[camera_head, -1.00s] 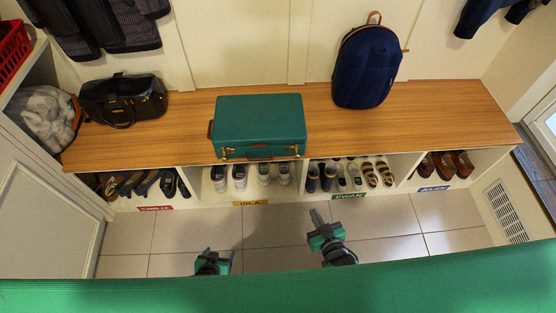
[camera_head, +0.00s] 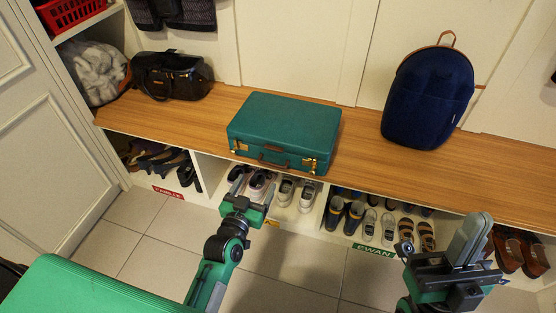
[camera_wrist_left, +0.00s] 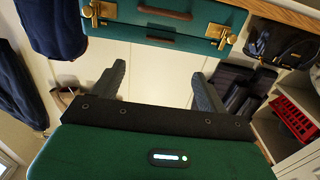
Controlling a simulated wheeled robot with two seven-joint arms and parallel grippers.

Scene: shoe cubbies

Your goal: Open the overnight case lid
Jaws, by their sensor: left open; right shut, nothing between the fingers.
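The overnight case (camera_head: 284,124) is a teal green suitcase with brass latches and a brown handle. It lies flat on the wooden bench with its lid shut, and its latched front faces me. My left gripper (camera_head: 245,197) is below and in front of the case, apart from it, over the cubby fronts. In the left wrist view the case (camera_wrist_left: 190,30) spans the top, with both brass latches and the handle showing beyond the open, empty fingers of my left gripper (camera_wrist_left: 158,85). My right gripper (camera_head: 467,240) is shut and empty at the lower right, away from the case.
The wooden bench (camera_head: 365,165) has bare room on both sides of the case. A black handbag (camera_head: 172,76) stands to the left and a navy backpack (camera_head: 430,97) to the right. Cubbies with shoes lie under the bench. A red basket (camera_head: 72,15) sits at upper left.

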